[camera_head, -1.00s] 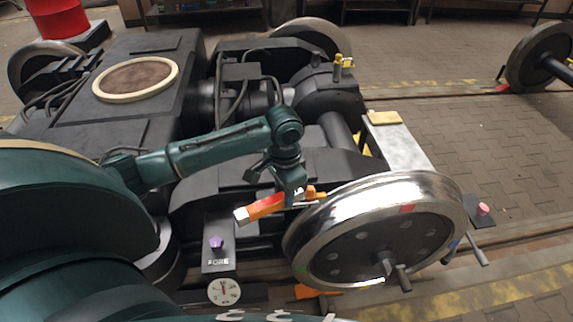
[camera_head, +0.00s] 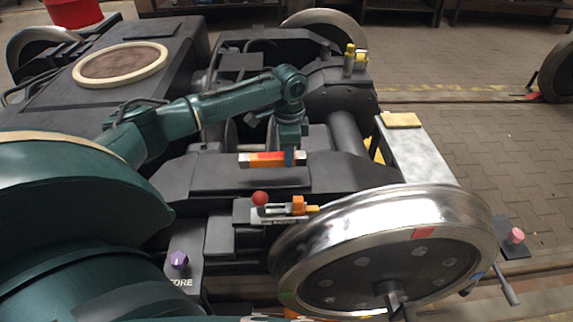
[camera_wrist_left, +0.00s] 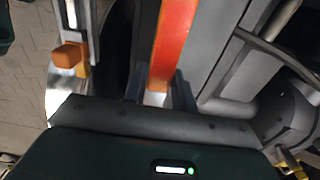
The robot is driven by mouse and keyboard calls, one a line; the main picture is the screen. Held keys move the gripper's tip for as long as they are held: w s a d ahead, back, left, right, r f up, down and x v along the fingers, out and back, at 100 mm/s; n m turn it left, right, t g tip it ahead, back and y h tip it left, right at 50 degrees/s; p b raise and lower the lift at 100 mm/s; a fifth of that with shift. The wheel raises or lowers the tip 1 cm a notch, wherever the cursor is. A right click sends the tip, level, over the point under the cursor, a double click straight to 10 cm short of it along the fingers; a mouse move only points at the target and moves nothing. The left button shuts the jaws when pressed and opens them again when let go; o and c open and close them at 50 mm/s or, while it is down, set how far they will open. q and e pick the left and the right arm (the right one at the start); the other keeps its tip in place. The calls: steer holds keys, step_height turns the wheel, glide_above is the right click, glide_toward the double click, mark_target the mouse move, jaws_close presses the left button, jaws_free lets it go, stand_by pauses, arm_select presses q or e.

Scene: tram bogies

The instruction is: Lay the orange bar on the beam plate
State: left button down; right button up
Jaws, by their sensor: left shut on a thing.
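The orange bar (camera_head: 265,160), with pale ends and a redder middle, is in my left gripper (camera_head: 290,158), which is shut on it near its right part. My right gripper is not in view.
A shiny wheel (camera_head: 400,240) stands in front. A small device with a red ball (camera_head: 259,198) and an orange block (camera_head: 298,204) sits before the beam. A purple knob (camera_head: 179,259) is lower left. A pale plate (camera_head: 425,155) with a yellow pad (camera_head: 400,119) lies right.

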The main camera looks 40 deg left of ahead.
arm_select(q)
step_height(320, 180, down, 4)
steer(key=shift+f+b, duration=0.2)
steer(key=shift+b, duration=0.35)
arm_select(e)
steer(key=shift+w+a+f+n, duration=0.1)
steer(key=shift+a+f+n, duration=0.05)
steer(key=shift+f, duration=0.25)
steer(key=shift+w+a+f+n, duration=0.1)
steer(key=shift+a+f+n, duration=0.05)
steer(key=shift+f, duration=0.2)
arm_select(q)
steer(key=c, duration=1.1)
jaws_free()
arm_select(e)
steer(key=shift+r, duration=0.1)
arm_select(q)
step_height(320, 180, up, 12)
steer(key=p, duration=0.3)
steer(key=shift+f, duration=0.25)
steer(key=shift+r+p, duration=0.3)
steer(key=shift+r, duration=0.05)
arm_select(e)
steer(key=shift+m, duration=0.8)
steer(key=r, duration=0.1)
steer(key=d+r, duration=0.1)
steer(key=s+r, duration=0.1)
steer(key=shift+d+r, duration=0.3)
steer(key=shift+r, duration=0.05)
